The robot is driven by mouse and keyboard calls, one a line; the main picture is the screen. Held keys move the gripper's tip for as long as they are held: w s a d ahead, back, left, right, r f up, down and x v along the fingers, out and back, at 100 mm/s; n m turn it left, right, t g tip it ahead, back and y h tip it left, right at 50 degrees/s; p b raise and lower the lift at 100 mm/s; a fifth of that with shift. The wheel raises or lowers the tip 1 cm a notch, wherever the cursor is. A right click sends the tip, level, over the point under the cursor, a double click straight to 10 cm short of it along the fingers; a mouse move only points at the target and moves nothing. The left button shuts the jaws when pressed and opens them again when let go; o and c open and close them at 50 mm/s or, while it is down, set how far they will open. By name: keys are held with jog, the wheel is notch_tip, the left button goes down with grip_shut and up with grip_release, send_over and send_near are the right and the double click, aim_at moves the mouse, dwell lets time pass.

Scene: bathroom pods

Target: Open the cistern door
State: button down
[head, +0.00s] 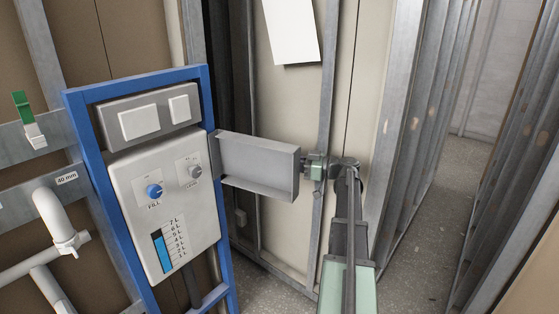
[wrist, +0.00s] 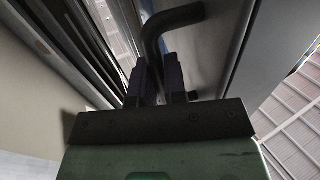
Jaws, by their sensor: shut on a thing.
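The cistern door (head: 258,165) is a grey panel with a folded rim, hinged at the right side of the blue-framed cistern (head: 160,205). It stands swung out to the right, so the cistern front is uncovered. My gripper (head: 316,168) is at the door's far right edge. In the wrist view my gripper (wrist: 158,78) is shut on the dark bent door handle (wrist: 172,18), which passes between its fingers. The door's face (wrist: 205,55) shows behind the handle there. The handle is mostly hidden in the head view.
The cistern front has a blue FILL knob (head: 154,191), a grey knob (head: 195,171) and a blue level gauge (head: 162,254). Two white flush plates (head: 140,122) sit above. White pipes (head: 58,225) are at left. Metal studs (head: 400,130) stand close behind my gripper; floor (head: 415,250) is clear at right.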

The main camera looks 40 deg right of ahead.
jog(key=shift+s+a, duration=0.85)
jog(key=shift+a, duration=0.2)
jog(key=shift+d, duration=0.1)
jog(key=c, duration=1.2)
grip_release()
jog(key=v, duration=1)
jog(key=shift+s+d, duration=0.2)
jog(key=shift+s, duration=0.15)
